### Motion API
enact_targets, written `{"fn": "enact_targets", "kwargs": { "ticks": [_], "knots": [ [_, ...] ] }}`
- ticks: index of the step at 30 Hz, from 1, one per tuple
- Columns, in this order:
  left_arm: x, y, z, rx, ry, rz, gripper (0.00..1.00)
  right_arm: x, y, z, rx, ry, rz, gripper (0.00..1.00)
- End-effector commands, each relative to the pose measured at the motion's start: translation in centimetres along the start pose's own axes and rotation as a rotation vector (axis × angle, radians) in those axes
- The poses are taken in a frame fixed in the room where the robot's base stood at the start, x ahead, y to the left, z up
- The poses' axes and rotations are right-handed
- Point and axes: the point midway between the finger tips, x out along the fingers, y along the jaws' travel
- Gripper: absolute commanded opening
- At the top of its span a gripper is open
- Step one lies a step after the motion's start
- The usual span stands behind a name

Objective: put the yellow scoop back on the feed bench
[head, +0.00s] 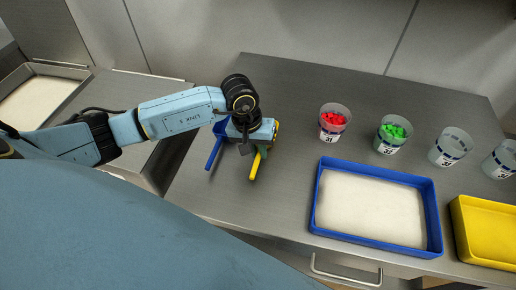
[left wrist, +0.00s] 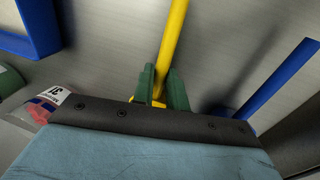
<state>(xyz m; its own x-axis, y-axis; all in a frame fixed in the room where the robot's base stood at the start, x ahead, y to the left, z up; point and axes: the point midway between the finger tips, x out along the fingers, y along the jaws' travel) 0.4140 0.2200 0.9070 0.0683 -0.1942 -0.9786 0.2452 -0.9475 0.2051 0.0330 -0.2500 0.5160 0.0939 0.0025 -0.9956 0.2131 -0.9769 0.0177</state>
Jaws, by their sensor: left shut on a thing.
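The yellow scoop (head: 255,166) shows its handle below my left gripper (head: 262,149) at the left part of the grey metal bench (head: 290,90). In the left wrist view the green fingers of the gripper (left wrist: 161,88) are closed around the yellow handle (left wrist: 174,38). The scoop's bowl is hidden by the gripper. I cannot tell whether the scoop touches the bench. A blue scoop (head: 214,151) is just left of the gripper, and its handle also shows at the right of the left wrist view (left wrist: 285,83). My right gripper is out of view.
Several clear cups stand along the back right, one with red pieces (head: 333,121) and one with green pieces (head: 392,133). A blue tray of white powder (head: 434,215) and a yellow tray (head: 461,225) lie in front. Another powder-filled tray (head: 72,70) is far left.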

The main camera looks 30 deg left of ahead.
Motion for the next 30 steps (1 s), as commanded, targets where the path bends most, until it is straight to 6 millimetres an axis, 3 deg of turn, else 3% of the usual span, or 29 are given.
{"fn": "enact_targets", "kwargs": {
  "ticks": [2, 3, 7, 19, 23, 30],
  "knots": [
    [0.3, -0.1, 0.0, 0.001, 0.001, 0.000, 0.00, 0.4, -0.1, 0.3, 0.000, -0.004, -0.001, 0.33],
    [0.2, -0.1, 0.0, 0.000, 0.000, -0.001, 0.18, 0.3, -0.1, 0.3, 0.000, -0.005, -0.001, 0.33],
    [0.2, 0.0, 0.0, 0.000, 0.000, 0.000, 0.35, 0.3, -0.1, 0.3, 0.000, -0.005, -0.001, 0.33],
    [-0.3, 0.1, 0.0, 0.000, -0.001, 0.000, 0.36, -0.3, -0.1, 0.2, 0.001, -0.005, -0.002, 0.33],
    [-2.3, 0.0, -0.1, 0.001, 0.005, -0.001, 0.36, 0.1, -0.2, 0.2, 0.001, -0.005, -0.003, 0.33],
    [-7.7, 0.0, -0.1, 0.002, 0.005, 0.000, 0.36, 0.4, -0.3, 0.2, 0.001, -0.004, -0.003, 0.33]
  ]
}}
